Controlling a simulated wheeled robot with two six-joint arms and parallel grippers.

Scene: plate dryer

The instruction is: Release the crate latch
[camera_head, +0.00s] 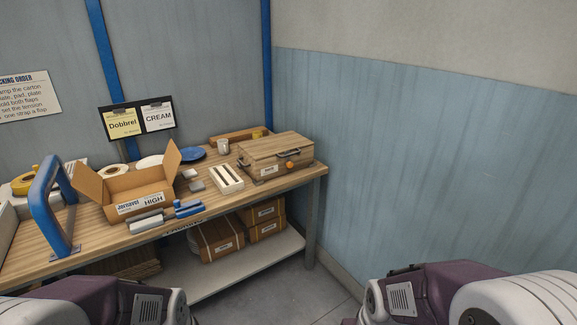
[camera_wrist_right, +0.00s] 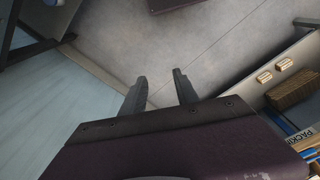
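A closed wooden crate (camera_head: 275,157) stands at the right end of the wooden workbench (camera_head: 240,188). Its front carries a small white label, dark metal fittings and an orange-brown round part (camera_head: 290,165), which may be the latch; it is too small to tell. My right gripper (camera_wrist_right: 160,82) shows in the right wrist view with its two dark fingers apart and nothing between them, above the floor and away from the crate. In the head view both arms show only at the bottom edge, and neither gripper is visible there. My left gripper is out of view.
An open carton (camera_head: 135,195), a blue-handled tool (camera_head: 188,209), a white slotted block (camera_head: 227,178), a mug (camera_head: 223,146) and a blue plate (camera_head: 192,154) crowd the bench. A blue frame (camera_head: 45,205) stands left. Floor in front is clear.

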